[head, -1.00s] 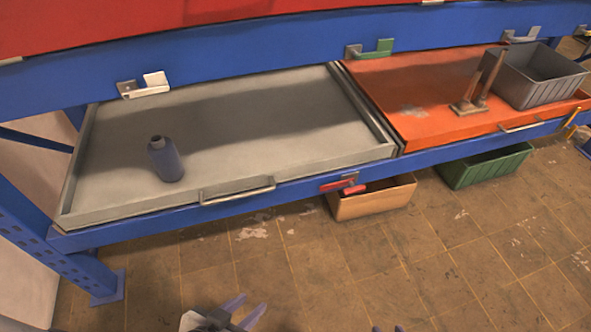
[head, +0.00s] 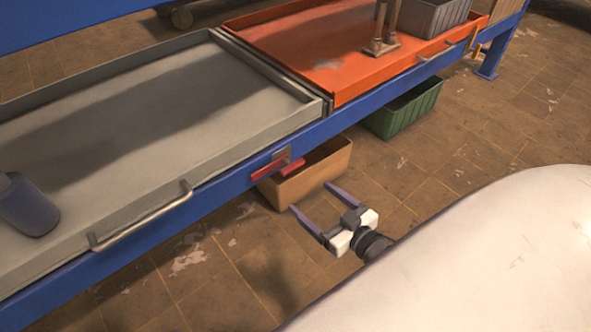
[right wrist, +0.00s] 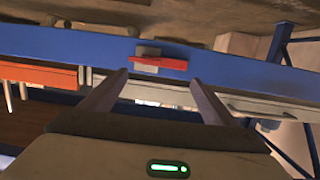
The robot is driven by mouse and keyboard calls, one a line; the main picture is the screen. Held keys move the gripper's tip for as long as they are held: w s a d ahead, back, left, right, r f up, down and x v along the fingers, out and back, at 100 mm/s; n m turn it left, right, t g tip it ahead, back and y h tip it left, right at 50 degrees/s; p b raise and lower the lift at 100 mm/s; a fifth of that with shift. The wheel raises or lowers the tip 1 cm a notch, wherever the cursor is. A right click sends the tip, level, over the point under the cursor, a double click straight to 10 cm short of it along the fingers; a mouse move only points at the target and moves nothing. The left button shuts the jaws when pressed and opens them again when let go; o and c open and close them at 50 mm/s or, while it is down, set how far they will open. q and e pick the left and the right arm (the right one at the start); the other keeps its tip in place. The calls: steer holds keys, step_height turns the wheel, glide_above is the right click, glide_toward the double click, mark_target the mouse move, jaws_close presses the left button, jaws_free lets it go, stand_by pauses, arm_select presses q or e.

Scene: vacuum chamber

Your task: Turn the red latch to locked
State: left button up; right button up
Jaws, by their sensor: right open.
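The red latch (head: 279,167) is mounted on the front of the blue shelf beam (head: 222,194), below the seam between the grey and orange trays. Its red handle lies along the beam, beside a small grey plate. My right gripper (head: 311,197) is open and empty, in front of and below the latch, apart from it. In the right wrist view the latch (right wrist: 160,63) shows ahead, between and beyond the two open fingers (right wrist: 152,85). My left gripper is not in view.
The grey tray (head: 150,110) with a handle holds a dark bottle (head: 26,205). The orange tray (head: 330,82) holds a brown stand (head: 382,45) and a grey bin (head: 436,14). A cardboard box (head: 305,178) and a green bin (head: 405,107) stand below the beam. Floor in front is clear.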

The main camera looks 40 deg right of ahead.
mark_target(295, 169)
arm_select(q)
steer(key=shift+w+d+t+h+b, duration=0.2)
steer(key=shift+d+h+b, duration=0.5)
steer(key=shift+b, duration=1.1)
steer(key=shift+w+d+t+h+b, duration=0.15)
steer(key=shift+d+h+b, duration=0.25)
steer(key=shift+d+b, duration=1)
arm_select(e)
steer(key=shift+w+d+f+t+b, duration=0.1)
steer(key=shift+w+d+f+t, duration=0.35)
steer(key=shift+w, duration=1.65)
steer(key=shift+w+d+f+t+b, duration=0.25)
steer(key=shift+w+d, duration=0.35)
steer(key=shift+w, duration=1.45)
steer(key=shift+w+d+f+t, duration=0.3)
steer(key=shift+w+d+f, duration=0.2)
steer(key=shift+w, duration=1.6)
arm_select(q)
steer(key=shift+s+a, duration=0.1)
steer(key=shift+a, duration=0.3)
arm_select(e)
steer(key=shift+y, duration=0.4)
